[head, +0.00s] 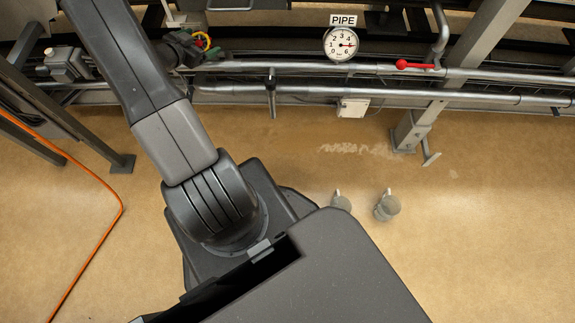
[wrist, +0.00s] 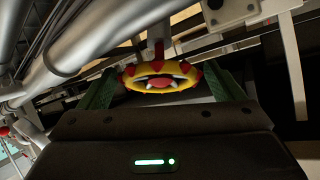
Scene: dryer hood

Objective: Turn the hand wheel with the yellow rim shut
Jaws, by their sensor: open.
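The hand wheel with the yellow rim (wrist: 150,84) shows in the wrist view at the upper middle, with red parts around the rim and a red centre. A grey stem rises behind it. My gripper (wrist: 163,76) is open, with one green finger on each side of the wheel. The wheel lies between the fingers or just beyond their tips; I see no clear contact. In the head view the wheel (head: 204,40) is a small yellow arc, partly hidden by my gripper (head: 201,50) at the pipes.
Grey horizontal pipes (head: 310,68) run along the back. A round gauge (head: 341,43) under a PIPE sign and a red lever (head: 414,65) are to the right. A grey post (head: 440,100) stands there. An orange hose (head: 105,238) lies on the left floor. The middle floor is mostly clear.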

